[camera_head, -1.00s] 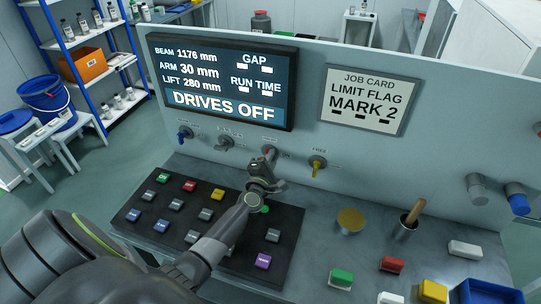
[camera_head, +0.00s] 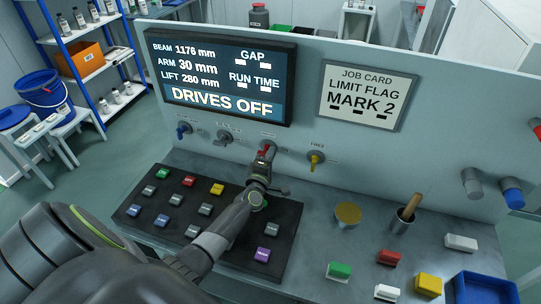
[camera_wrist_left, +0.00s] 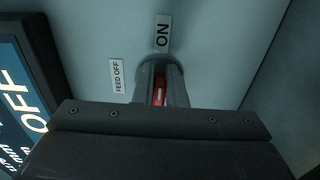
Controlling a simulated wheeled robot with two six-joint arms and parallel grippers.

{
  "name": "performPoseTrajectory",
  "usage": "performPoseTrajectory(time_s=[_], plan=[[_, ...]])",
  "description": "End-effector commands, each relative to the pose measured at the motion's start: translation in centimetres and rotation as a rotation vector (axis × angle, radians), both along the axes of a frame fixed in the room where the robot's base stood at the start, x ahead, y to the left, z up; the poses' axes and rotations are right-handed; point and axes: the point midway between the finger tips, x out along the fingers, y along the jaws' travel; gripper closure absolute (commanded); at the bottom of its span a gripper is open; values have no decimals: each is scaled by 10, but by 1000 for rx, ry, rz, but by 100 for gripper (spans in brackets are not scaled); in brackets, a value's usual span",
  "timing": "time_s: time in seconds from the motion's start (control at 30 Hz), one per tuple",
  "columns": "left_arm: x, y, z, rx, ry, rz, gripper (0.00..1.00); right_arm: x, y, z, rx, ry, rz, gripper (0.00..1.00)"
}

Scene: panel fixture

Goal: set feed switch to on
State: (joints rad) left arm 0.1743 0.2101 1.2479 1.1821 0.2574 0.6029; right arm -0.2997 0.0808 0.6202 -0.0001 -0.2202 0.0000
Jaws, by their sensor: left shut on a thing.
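The feed switch (camera_head: 263,153) is a small red lever on a round grey base on the upright panel, below the screen. My left gripper (camera_head: 265,158) is at it, shut on the lever. In the left wrist view the red lever (camera_wrist_left: 159,92) with a white mark shows between the grey fingers (camera_wrist_left: 160,97). Its long side lines up toward the ON label (camera_wrist_left: 162,32); the FEED OFF label (camera_wrist_left: 117,76) is to its left. The fingers and gripper body hide part of the lever. My right gripper is not in view.
A blue switch (camera_head: 183,130), a grey switch (camera_head: 223,138) and a yellow switch (camera_head: 315,160) flank it on the panel. A black button board (camera_head: 283,232) lies below my left arm. The screen (camera_head: 222,78) reads DRIVES OFF. A job card (camera_head: 367,96) hangs right of it.

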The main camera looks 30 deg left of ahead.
Motion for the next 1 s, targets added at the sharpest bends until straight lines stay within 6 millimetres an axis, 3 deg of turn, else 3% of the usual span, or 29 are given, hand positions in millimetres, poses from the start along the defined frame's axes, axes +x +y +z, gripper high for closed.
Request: performPoseTrajectory(time_s=[0.2,0.23,0.4,0.77,1.0], plan=[[-1,0,-3,1,5,-1,100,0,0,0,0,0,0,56],[-1,0,-3,1,5,-1,88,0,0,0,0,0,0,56],[-1,0,-2,1,4,-1,67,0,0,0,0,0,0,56],[-5,-1,-1,1,2,0,67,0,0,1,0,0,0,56],[-42,-10,-2,-1,4,0,67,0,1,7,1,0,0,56]])
